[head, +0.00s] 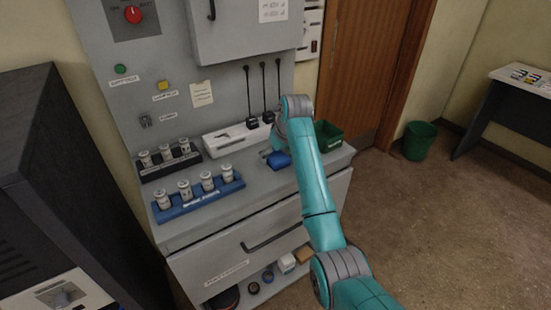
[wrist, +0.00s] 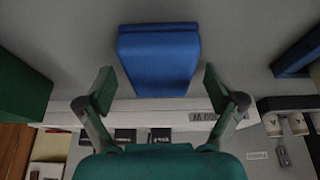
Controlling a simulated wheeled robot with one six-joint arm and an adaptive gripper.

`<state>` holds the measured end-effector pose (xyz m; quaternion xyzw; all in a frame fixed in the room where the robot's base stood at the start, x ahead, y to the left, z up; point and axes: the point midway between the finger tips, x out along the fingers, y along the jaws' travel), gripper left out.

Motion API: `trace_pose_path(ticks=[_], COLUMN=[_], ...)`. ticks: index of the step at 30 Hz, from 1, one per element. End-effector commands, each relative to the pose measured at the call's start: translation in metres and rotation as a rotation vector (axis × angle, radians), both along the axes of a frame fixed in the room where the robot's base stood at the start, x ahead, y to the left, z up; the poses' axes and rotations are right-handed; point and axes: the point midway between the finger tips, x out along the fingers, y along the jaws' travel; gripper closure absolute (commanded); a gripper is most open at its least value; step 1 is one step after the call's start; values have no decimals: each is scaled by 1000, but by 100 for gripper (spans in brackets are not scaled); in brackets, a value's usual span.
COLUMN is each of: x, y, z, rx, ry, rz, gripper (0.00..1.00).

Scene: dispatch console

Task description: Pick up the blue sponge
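The blue sponge (wrist: 158,60) is a blue block lying on the grey counter, between and just beyond my fingertips in the wrist view. In the head view the blue sponge (head: 279,160) shows on the counter beside the end of my arm, partly hidden by it. My gripper (wrist: 158,88) is open, with one finger on each side of the sponge's near end and a gap to it on both sides. In the head view my gripper is mostly hidden behind my arm.
A green bin (head: 328,135) stands right of the sponge on the counter. A blue rack (head: 198,198) and a black rack (head: 170,163) with white containers stand to the left. A white strip unit (head: 235,138) with black plugs lies behind. A drawer handle (head: 277,233) juts from the front.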

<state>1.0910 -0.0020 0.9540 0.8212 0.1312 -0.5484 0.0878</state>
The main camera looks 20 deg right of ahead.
Motion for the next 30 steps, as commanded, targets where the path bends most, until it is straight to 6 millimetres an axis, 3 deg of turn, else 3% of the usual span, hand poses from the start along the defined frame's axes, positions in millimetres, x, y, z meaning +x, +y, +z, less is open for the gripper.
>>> trace_pose_path(ticks=[1,5,6,17,30], x=[0,0,0,0,0], y=[0,0,0,0,0], z=[0,0,0,6,81], rx=[0,0,0,0,0], ry=[0,0,0,0,-3], rz=[0,0,0,0,1], gripper=[27,59,60,61,61])
